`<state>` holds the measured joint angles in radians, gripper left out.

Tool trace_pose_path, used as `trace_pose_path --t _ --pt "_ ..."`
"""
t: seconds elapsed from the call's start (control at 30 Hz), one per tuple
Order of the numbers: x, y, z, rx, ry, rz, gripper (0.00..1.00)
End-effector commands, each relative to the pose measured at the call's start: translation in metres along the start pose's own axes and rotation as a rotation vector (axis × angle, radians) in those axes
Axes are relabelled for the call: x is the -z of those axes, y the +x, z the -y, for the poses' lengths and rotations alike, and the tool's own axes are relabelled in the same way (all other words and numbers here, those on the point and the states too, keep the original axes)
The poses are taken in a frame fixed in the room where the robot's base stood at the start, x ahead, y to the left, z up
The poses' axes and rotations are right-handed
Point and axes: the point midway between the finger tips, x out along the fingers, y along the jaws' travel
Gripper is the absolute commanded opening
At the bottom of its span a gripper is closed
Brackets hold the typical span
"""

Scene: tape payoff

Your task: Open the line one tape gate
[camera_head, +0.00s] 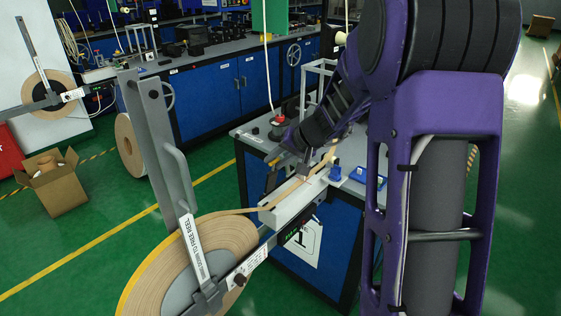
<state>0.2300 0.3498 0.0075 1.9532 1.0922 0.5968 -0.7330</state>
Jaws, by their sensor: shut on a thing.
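A big reel of tan tape (155,275) hangs at the front left, with a grey lever labelled "down to free reel" (197,250) across it. Its tape runs right to a pale channel-shaped guide (290,203) at the bench corner, which seems to be the tape gate. My gripper (287,170) is at this guide, pointing down beside the tan strip. Its jaws are shut on a small part there, seemingly of the gate. The fingertips and the held part are small, dark and partly hidden, so the gate's exact position is unclear.
A second reel (48,93) and an open cardboard box (55,190) stand left.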

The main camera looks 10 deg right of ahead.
Motion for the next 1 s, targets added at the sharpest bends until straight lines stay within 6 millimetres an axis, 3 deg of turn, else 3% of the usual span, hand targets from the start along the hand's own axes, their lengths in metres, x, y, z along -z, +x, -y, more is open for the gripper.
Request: trace_pose_path --t 0.67,0.7,0.73,1.0 --pt "0.0008 0.0045 0.0096 0.010 -0.004 0.005 0.00" --pt "0.0006 0.0046 0.0097 0.011 -0.004 0.005 0.32" --pt "0.0005 0.0047 0.0097 0.011 -0.004 0.006 0.38" --pt "0.0015 0.0038 0.0073 0.007 -0.002 0.003 0.40"
